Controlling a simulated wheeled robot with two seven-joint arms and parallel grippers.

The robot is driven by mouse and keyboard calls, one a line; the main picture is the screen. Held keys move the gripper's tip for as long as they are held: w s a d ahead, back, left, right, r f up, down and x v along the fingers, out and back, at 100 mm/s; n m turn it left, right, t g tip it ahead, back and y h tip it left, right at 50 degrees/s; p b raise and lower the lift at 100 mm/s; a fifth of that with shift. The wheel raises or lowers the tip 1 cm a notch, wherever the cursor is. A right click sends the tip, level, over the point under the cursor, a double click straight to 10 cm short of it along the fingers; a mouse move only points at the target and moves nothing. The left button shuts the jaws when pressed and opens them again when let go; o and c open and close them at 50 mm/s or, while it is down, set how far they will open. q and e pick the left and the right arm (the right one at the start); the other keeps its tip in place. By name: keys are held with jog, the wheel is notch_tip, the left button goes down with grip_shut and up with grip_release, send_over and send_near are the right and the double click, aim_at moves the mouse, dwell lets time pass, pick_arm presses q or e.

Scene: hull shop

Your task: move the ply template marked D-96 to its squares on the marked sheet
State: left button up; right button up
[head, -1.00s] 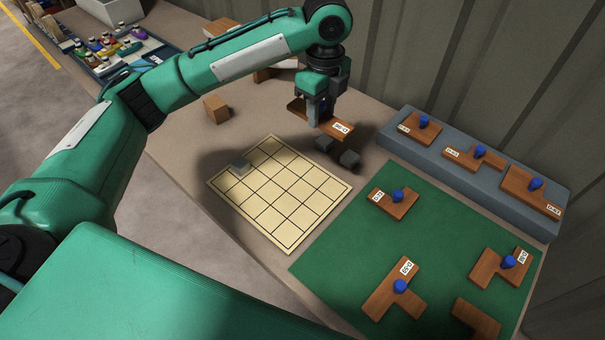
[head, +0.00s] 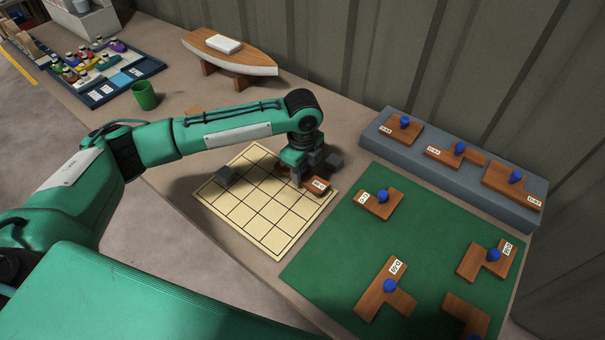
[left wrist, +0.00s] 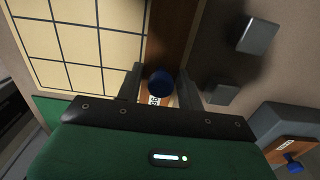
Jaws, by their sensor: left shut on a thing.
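My left gripper (head: 297,180) is shut on the blue knob (left wrist: 160,83) of a brown ply template (head: 318,186). The template's label is partly hidden; "96" reads in the left wrist view (left wrist: 154,101). The template is at the far right edge of the marked sheet (head: 262,218), a pale board with a black grid. In the left wrist view, the template (left wrist: 170,38) overlaps the sheet's edge (left wrist: 75,45). I cannot tell whether it touches the sheet. The gripper hides part of the template. My right gripper is not in view.
Grey blocks (head: 334,160) stand close behind the gripper. Other templates lie on the green mat (head: 330,235) and the grey ledge (head: 400,152). A green cup (head: 145,96) and a boat model (head: 235,57) stand farther back.

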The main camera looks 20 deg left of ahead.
pick_arm(q)
jog(key=shift+f, duration=1.1)
jog(key=o, duration=1)
jog(key=shift+f, duration=0.1)
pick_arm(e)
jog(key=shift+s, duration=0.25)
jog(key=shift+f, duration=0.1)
pick_arm(q)
notch_tip(320, 180, up, 12)
jog(key=shift+r+b, duration=0.2)
jog(key=shift+b, duration=0.2)
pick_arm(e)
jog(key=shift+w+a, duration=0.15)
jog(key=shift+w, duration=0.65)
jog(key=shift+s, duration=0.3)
